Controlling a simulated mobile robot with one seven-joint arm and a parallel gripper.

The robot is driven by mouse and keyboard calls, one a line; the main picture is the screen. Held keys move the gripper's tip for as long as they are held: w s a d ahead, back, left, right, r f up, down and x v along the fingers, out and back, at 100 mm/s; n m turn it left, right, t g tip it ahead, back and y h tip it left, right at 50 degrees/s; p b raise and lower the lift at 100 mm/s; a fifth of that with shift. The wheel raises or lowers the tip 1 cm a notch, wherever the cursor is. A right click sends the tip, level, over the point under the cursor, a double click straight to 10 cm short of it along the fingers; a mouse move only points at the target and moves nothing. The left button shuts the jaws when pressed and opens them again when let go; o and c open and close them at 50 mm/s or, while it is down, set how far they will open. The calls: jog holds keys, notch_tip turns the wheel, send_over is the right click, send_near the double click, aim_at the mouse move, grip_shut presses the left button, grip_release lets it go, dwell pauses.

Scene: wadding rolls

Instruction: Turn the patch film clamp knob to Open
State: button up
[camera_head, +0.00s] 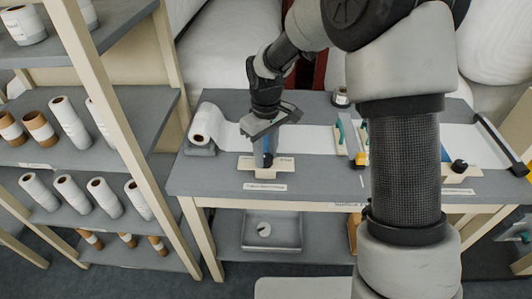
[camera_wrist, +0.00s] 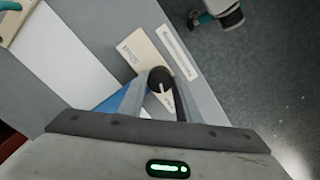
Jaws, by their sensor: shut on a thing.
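The pointer's setting cannot be read.
A white film roll (camera_head: 207,124) lies at the bench's left end, its sheet running right. Green-handled tools (camera_head: 341,136) and a yellow block (camera_head: 361,158) are mid-bench. A second black knob (camera_head: 459,166) is at the right. Shelves of rolls (camera_head: 68,122) stand at the left.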

aim_at(266, 157)
jog(key=o, duration=1.1)
jog(key=shift+c, duration=0.2)
notch_tip(266, 157, up, 18)
jog(key=p, duration=0.1)
jog(key=shift+f, duration=0.25)
jog(key=s+d+r+m+t+p, duration=0.2)
jog(key=s+d+r+m, duration=0.2)
jog(key=s+d, duration=0.3)
jog(key=s+d+r+m+t+p, duration=0.2)
jog(key=s+d, duration=0.5)
jog(key=s, duration=0.8)
notch_tip(266, 157, up, 3)
jog(key=m+t, duration=0.1)
jog(key=m, duration=0.1)
jog(key=shift+d+m+t, duration=0.3)
jog(key=shift+d+m, duration=0.05)
jog(key=shift+m, duration=0.05)
